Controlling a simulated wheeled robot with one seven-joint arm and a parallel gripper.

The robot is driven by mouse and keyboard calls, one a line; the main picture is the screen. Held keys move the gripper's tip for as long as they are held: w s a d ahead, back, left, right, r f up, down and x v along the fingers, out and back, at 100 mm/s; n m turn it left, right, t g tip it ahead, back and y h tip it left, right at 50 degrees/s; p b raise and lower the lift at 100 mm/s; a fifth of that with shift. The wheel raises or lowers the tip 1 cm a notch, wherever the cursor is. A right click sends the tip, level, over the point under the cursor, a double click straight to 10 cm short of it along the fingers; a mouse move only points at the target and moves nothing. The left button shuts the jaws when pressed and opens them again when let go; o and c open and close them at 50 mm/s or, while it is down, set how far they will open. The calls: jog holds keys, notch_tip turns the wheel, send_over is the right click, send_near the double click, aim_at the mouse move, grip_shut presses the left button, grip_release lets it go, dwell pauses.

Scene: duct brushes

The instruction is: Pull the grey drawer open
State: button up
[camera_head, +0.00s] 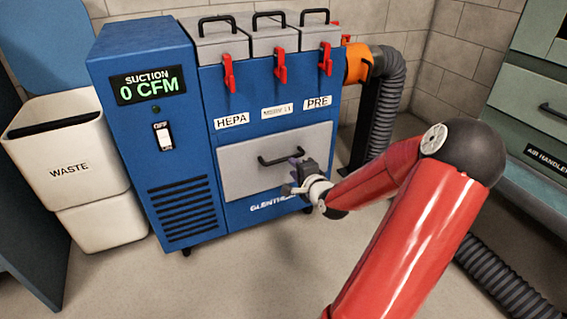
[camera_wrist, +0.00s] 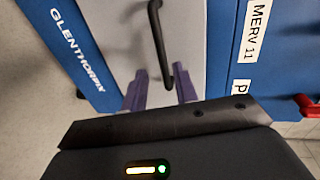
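The grey drawer (camera_head: 250,172) is in the front of the blue machine, and its front looks flush with the cabinet. Its black bar handle (camera_head: 270,160) runs across the middle of the drawer front. My gripper (camera_head: 296,166) is at the right part of the handle in the head view. In the wrist view the grey drawer front (camera_wrist: 117,35) fills the middle, and the black handle (camera_wrist: 157,35) runs down towards my gripper (camera_wrist: 161,88). Its two purple fingers stand apart, one on each side of the handle's near end, with gaps visible. Exact depth and any contact cannot be told.
The blue machine (camera_head: 130,62) carries red latches (camera_head: 280,66) above the drawer. A white waste bin (camera_head: 62,160) stands at its left. An orange fitting (camera_head: 357,62) and grey hose (camera_head: 385,105) are at its right. The floor (camera_head: 260,270) before the drawer is clear.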

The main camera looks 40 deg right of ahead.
aim_at(286, 159)
jog(key=x, duration=0.2)
jog(key=b+x, duration=0.1)
jog(key=x, duration=0.2)
jog(key=b+x, duration=0.1)
jog(key=x, duration=0.1)
jog(key=shift+w+d+r, duration=0.1)
jog(key=shift+w+d, duration=0.25)
grip_shut()
